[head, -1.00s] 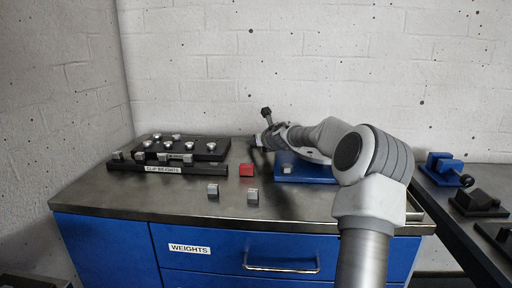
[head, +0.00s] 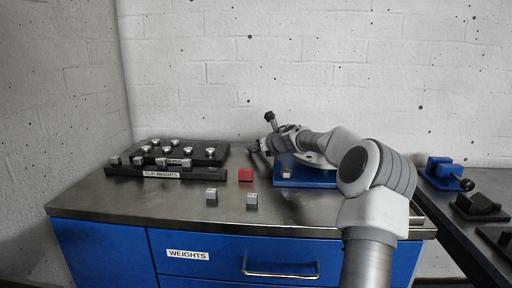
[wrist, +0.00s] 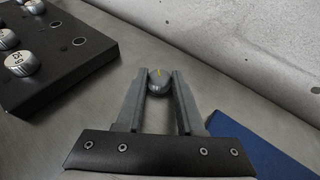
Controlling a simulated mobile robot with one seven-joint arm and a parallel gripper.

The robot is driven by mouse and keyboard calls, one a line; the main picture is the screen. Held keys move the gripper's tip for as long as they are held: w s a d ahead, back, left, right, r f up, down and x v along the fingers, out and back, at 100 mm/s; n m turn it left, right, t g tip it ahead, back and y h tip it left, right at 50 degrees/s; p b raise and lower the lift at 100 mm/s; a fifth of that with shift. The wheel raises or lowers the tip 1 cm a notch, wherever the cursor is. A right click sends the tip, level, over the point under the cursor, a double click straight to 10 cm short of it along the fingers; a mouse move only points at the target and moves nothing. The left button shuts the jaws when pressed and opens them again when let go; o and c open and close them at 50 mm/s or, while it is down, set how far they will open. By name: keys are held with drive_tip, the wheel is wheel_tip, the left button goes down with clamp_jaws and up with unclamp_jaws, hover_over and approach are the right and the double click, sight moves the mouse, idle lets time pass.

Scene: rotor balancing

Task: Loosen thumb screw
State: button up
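What the knob is fixed to is hidden. In the head view my gripper (head: 262,147) is low over the back of the bench, at the left of the blue base (head: 310,183). The arm covers part of that base, and the knob cannot be made out there.
A black weight rack (head: 128,171) with several silver weights stands at the left; its edge shows in the wrist view (wrist: 85,70). The wall is close behind. Fixtures (head: 440,170) stand on the right table.

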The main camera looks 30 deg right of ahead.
drive_tip(key=o, duration=0.5)
drive_tip(key=shift+s, duration=0.1)
drive_tip(key=v, duration=1.7)
drive_tip(key=shift+r+p, duration=0.1)
drive_tip(key=shift+p, duration=0.25)
